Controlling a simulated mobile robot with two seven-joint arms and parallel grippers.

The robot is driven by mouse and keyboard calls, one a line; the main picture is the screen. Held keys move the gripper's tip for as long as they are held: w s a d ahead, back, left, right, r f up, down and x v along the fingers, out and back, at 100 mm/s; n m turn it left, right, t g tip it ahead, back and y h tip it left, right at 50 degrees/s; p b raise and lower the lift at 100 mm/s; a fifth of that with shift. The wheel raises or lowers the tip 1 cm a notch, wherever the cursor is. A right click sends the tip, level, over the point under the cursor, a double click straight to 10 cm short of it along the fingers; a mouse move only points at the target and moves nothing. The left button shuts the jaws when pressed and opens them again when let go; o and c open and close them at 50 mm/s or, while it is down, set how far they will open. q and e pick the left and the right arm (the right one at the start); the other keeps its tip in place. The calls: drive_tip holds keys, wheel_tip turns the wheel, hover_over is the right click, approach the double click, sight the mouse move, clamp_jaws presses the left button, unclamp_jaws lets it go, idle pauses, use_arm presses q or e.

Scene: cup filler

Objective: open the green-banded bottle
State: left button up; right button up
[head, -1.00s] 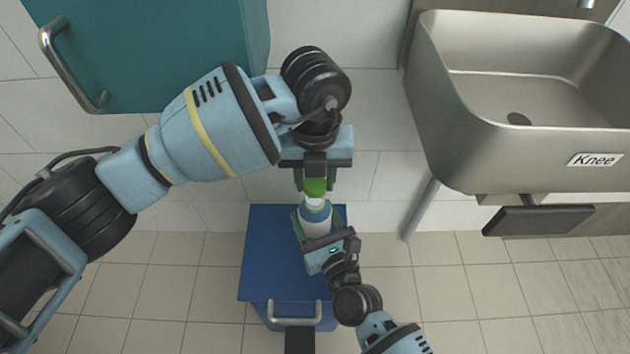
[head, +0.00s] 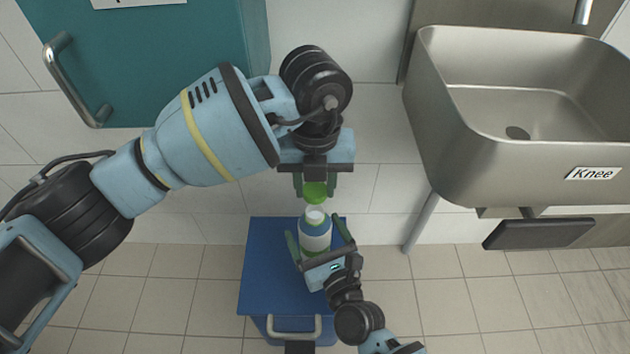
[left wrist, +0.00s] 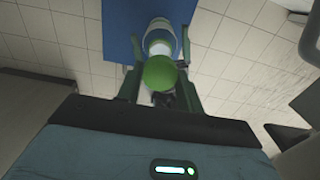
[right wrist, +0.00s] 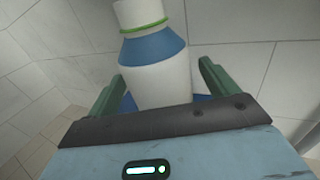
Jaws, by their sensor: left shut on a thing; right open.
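The bottle (head: 315,238) is white with a blue band and appears to stand on the blue cabinet. The right wrist view shows the bottle (right wrist: 155,75) with a thin green ring around its neck. My left gripper (head: 315,188) is shut on a round green cap (head: 315,193), just above the bottle mouth. The cap looks apart from the pale neck in the head view. In the left wrist view the cap (left wrist: 160,73) covers part of the bottle. My right gripper (head: 318,240) is open, with one finger on each side of the bottle body.
The blue cabinet (head: 268,265) has free top surface left of the bottle. A steel sink (head: 520,170) with a knee panel (head: 540,233) is at the right. A teal wall cupboard (head: 170,65) hangs at the upper left.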

use_arm(q)
drive_tip(key=shift+r+p, duration=0.5)
drive_tip(key=shift+r, duration=0.4)
use_arm(e)
drive_tip(key=v, duration=1.1)
drive_tip(key=shift+s, duration=0.25)
drive_tip(key=shift+d+r, duration=0.1)
